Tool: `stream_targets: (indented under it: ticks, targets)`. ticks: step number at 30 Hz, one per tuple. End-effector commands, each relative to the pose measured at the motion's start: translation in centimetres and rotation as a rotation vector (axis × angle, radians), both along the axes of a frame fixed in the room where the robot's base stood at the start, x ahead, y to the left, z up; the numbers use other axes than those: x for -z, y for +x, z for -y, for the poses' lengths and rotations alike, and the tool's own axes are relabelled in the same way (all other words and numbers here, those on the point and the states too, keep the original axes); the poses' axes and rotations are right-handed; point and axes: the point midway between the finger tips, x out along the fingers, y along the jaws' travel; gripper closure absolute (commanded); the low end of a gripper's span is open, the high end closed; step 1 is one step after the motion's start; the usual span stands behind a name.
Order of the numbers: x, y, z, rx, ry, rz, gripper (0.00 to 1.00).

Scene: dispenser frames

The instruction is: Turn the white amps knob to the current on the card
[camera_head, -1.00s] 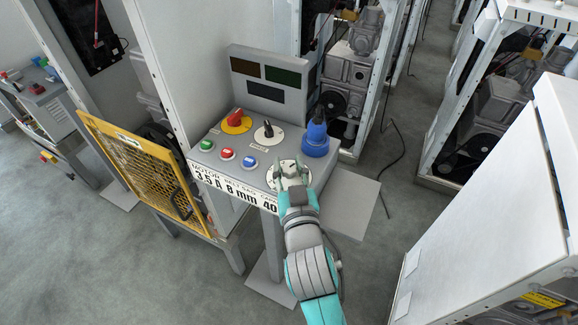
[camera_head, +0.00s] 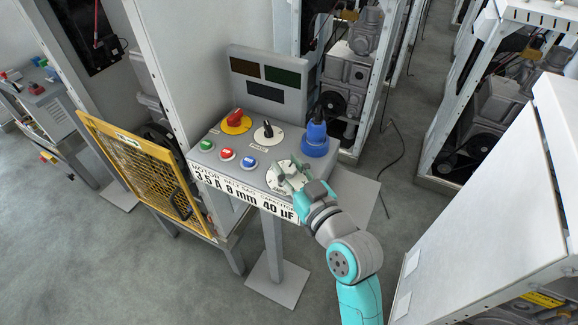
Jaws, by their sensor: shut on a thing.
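The white amps knob with its round pale dial (camera_head: 279,177) is at the front right of the grey control box. My gripper (camera_head: 288,177) reaches in from the right and is shut on the knob. Its fingers cover most of the knob, so its pointer and the scale marks cannot be read. The card (camera_head: 244,194) runs along the front edge of the box. It reads MOTOR 3.5 A, BELT SAG 8 mm and CAPACITOR 40 µF.
The box also carries a red switch on yellow (camera_head: 236,118), a black selector (camera_head: 267,131), green (camera_head: 206,145), red (camera_head: 227,154) and blue (camera_head: 249,162) buttons, and a blue plug (camera_head: 316,138) close behind my gripper. A large white cabinet (camera_head: 500,190) stands at the right.

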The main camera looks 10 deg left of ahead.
Motion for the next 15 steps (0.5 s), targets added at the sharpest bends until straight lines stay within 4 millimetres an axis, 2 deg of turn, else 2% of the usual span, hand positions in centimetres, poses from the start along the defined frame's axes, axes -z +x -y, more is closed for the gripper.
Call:
stream_targets:
  ticks: [13, 14, 15]
  targets:
    - [0.09, 0.03, 0.01, -0.006, 0.000, -0.002, 0.99]
    - [0.09, 0.03, 0.02, -0.006, 0.000, -0.002, 0.61]
    - [0.09, 0.03, 0.01, -0.006, 0.000, -0.002, 0.51]
